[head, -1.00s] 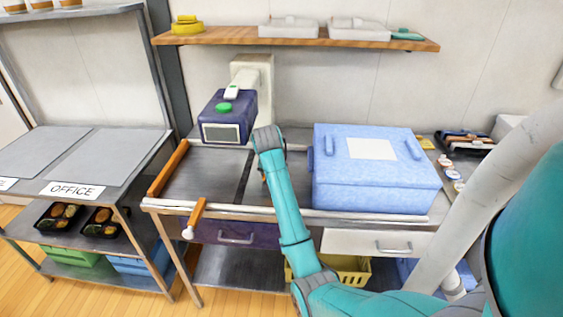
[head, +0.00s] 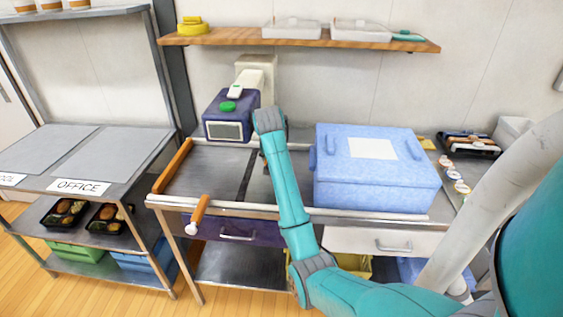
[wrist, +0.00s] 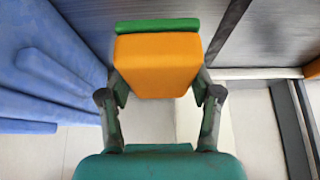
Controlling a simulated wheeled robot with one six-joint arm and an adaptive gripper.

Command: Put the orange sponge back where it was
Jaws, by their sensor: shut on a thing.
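The orange sponge (wrist: 157,66) has a green strip (wrist: 157,26) along its far edge in the wrist view. My gripper (wrist: 158,90) is shut on it, with one dark finger at each side. In the head view my arm hides the gripper and the sponge; the arm's end is over the metal counter (head: 205,170), left of the blue cooler box. Whether the sponge touches the counter, I cannot tell.
The blue cooler box (head: 375,185) stands close on the right; it also shows at the left of the wrist view (wrist: 40,85). A dark blue device (head: 230,118) with a green button stands at the counter's back. A wooden shelf (head: 300,40) hangs above.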

